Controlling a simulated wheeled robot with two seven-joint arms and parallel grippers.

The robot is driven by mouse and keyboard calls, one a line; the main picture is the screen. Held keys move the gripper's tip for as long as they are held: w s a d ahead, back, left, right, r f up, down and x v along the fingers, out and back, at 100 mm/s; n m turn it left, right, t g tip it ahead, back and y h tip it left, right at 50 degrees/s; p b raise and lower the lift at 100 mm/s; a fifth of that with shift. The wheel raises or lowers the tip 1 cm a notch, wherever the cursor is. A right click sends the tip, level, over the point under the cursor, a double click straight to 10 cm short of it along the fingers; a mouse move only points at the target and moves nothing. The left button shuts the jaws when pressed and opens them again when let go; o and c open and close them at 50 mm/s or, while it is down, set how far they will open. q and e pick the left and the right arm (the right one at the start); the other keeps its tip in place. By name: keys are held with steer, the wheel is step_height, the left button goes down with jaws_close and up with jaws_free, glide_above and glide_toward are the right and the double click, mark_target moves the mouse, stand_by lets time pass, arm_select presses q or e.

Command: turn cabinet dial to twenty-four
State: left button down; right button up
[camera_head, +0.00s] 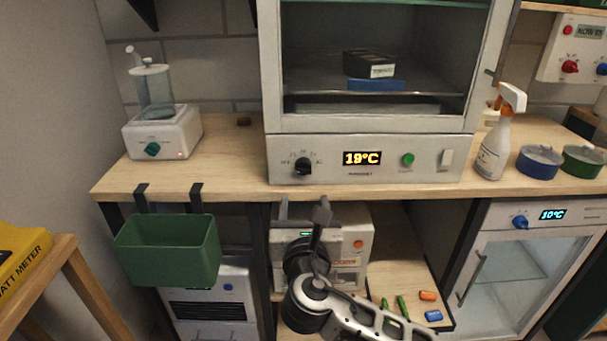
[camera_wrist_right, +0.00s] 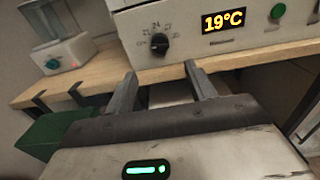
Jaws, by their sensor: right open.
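The cabinet (camera_head: 285,145) stands on the wooden bench. Its black dial (camera_head: 303,166) is at the left of the front panel, and its display (camera_head: 362,158) reads 19°C. In the right wrist view the dial (camera_wrist_right: 159,43) has printed marks around it, with 21 and 24 legible; its exact pointer setting is hard to read. My right gripper (camera_head: 305,205) is below the bench edge, under the dial and apart from it. In the right wrist view its two fingers (camera_wrist_right: 165,90) are spread and empty, with the dial beyond them. My left gripper is not in view.
A green bin (camera_head: 168,250) hangs from the bench front at left. A humidifier-like device (camera_head: 160,130) stands on the bench at left. A spray bottle (camera_head: 495,140) and two lidded pots are at right. The bench front edge (camera_head: 230,190) lies between my right gripper and the panel.

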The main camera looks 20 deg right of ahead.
mark_target(303, 173)
steer(key=x, duration=1.1)
steer(key=shift+w+d+b, duration=0.1)
steer(key=shift+w+b, duration=0.2)
steer(key=shift+b, duration=0.05)
steer(key=shift+f, duration=0.1)
steer(key=c, duration=1)
